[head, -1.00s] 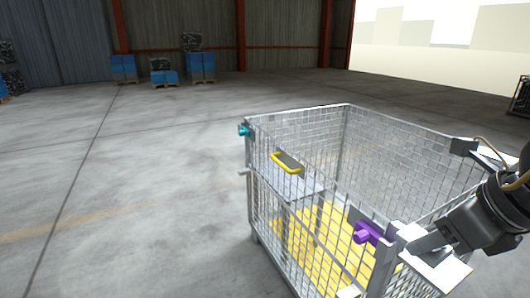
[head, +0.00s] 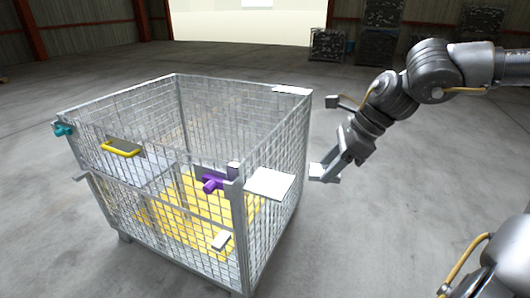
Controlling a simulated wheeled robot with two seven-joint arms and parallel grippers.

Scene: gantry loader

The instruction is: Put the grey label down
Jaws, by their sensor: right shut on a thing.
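My right gripper (head: 332,163) comes in from the right and hangs beside the right side of the wire mesh crate (head: 243,225). It is shut on a small, pale grey flat piece at its tip, which I take for the grey label (head: 321,174). The fingers hide part of the piece, and its outline is too small to make out well. The gripper is just outside the crate wall, and I cannot tell whether it touches it. My left gripper is not in view.
The crate has a yellow bottom, a teal knob (head: 63,129), a yellow handle (head: 121,150) and a purple latch (head: 212,184). Pale plates (head: 270,183) sit along its right side. Dark stacked loads (head: 382,45) stand far back. Floor around the crate is clear.

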